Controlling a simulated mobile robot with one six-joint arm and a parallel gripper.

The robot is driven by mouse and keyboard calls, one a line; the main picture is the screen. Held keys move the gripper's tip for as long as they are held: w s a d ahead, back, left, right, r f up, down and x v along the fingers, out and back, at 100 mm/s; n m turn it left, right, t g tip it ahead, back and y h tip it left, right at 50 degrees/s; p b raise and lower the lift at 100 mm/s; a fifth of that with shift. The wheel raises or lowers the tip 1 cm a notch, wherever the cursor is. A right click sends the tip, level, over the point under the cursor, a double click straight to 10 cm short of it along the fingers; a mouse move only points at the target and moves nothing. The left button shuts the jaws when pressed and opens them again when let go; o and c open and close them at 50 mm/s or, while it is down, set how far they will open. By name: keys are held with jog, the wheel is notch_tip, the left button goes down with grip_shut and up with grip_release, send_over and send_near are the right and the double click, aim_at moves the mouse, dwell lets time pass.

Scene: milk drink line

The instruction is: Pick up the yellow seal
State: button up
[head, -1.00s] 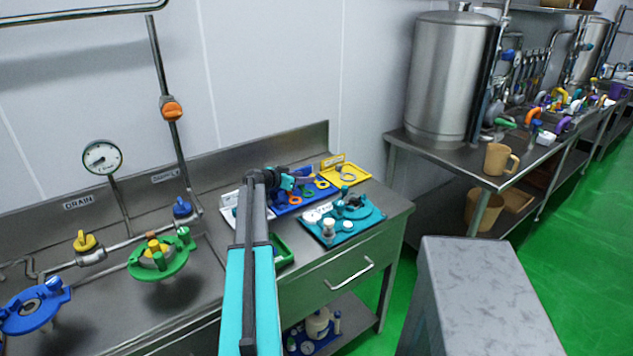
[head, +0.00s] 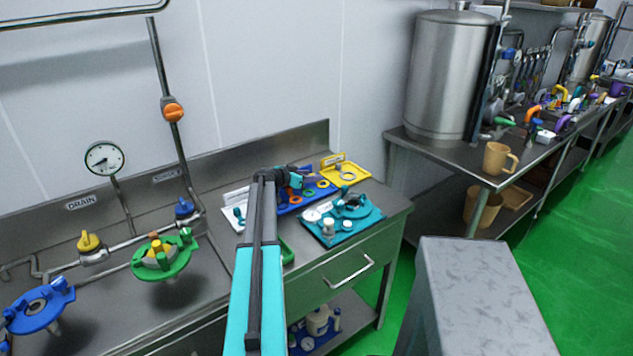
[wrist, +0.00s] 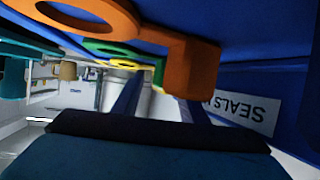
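The yellow seal (head: 323,184) lies at the far right end of a row of ring-shaped seals on the blue tray (head: 284,209). In the wrist view, which is upside down, the yellow seal (wrist: 131,63) is small and lies beyond a green seal (wrist: 105,47) and a large, near orange seal (wrist: 190,67). My gripper (wrist: 155,98) shows two fingers apart with nothing between them. In the head view my gripper (head: 298,177) is over the left rear part of the blue tray, left of the yellow seal. Its fingertips are hard to make out there.
A yellow tray (head: 357,176) stands behind right of the blue tray. A teal tray (head: 323,240) with fittings lies in front of it. A "SEALS" label (wrist: 245,108) shows in the wrist view. The steel backsplash (head: 300,143) rises behind the trays.

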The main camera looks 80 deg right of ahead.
grip_shut()
jog(key=shift+r, duration=0.1)
notch_tip(320, 180, up, 10)
jog(key=b, duration=0.3)
dwell(0.6)
dwell(0.4)
